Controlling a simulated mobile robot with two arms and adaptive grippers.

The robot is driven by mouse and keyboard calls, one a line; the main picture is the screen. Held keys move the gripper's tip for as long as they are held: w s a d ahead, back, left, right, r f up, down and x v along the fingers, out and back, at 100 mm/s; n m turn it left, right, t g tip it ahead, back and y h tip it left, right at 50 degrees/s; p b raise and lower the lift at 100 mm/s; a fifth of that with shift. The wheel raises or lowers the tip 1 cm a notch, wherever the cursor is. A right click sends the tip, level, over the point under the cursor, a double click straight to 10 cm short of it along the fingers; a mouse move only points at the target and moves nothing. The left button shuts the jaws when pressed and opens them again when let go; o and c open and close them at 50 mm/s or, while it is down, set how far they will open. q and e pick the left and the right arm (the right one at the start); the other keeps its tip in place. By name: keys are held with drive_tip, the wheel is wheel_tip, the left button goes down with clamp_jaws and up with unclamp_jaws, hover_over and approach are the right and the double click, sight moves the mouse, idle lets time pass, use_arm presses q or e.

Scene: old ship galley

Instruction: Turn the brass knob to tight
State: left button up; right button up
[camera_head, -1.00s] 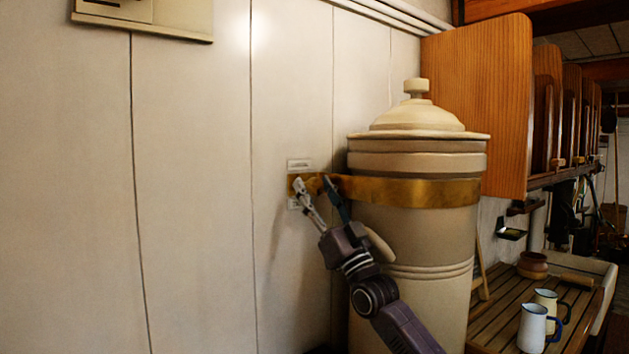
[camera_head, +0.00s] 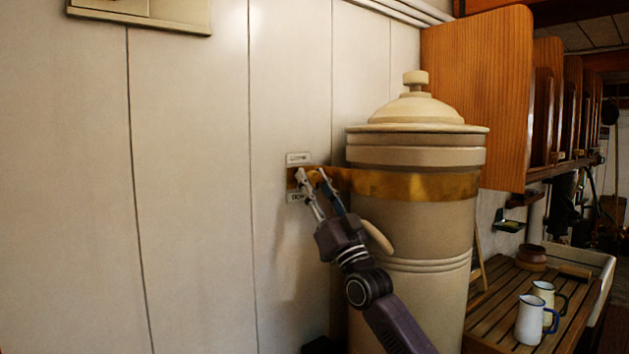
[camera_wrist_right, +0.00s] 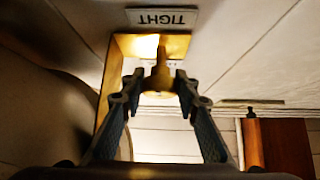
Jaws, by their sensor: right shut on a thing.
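The brass knob (camera_wrist_right: 159,76) sits between my right gripper's fingertips in the right wrist view. Its narrow end points towards the label reading TIGHT (camera_wrist_right: 162,18), which appears upside down there. In the head view my right gripper (camera_head: 312,175) is shut on the knob, at the left end of a brass band (camera_head: 410,185) around a cream canister (camera_head: 415,230). The fingers hide most of the knob there. One small label (camera_head: 299,158) is above the band's end and another (camera_head: 296,197) below it; their lettering is hard to read. My left gripper is not in view.
The canister stands close to the right of my right gripper. A pale panelled wall (camera_head: 190,180) is behind. A wooden cabinet (camera_head: 478,100) hangs at right, above a slatted rack (camera_head: 500,310) with enamel jugs (camera_head: 531,320).

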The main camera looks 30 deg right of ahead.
drive_tip(key=shift+r+m+h, duration=0.1)
drive_tip(key=shift+m+h, duration=0.8)
drive_tip(key=shift+m, duration=0.2)
drive_tip(key=o, duration=1.1)
drive_tip(key=shift+f, duration=0.2)
drive_tip(key=shift+s+f, duration=0.2)
drive_tip(key=v, duration=1.1)
drive_tip(key=shift+s, duration=0.3)
